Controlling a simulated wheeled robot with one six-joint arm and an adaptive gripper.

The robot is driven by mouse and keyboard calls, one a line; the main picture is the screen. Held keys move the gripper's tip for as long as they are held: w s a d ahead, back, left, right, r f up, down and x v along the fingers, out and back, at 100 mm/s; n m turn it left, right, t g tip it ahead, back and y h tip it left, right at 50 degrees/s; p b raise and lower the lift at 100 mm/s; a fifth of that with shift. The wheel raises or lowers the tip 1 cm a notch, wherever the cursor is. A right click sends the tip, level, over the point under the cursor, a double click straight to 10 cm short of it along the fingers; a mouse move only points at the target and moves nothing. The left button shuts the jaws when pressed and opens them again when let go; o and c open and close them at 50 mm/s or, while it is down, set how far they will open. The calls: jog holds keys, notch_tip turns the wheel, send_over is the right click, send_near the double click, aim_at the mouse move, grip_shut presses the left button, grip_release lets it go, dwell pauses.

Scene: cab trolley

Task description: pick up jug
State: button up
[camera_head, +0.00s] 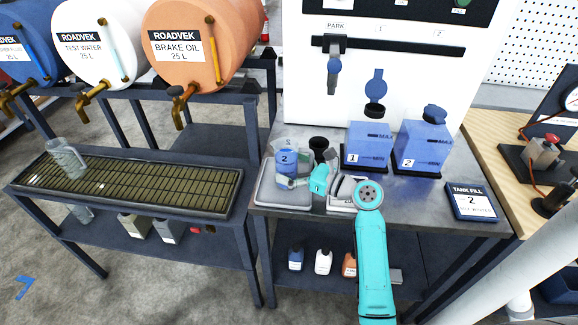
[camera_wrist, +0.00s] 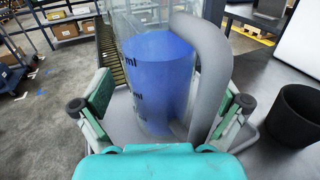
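The jug (camera_head: 286,162) is clear, with blue liquid in it and a "2" on its side. It stands upright over a grey tray (camera_head: 268,198) on the right-hand trolley. In the wrist view the jug (camera_wrist: 150,75) fills the middle, its grey handle (camera_wrist: 212,65) on the right. My gripper (camera_head: 293,182) is at the near side of the jug. In the wrist view my gripper (camera_wrist: 162,112) has its fingers apart, one left of the jug and one right by the handle. The fingers look open; contact with the jug is not clear.
A black cup (camera_head: 318,146) stands just right of the jug; it also shows in the wrist view (camera_wrist: 298,115). Blue tanks 1 (camera_head: 367,147) and 2 (camera_head: 421,148) stand behind on the right. Another clear jug (camera_head: 66,158) stands on the left grating (camera_head: 140,188).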

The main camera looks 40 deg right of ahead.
jog(key=c, duration=1.1)
jog(key=shift+c, duration=0.2)
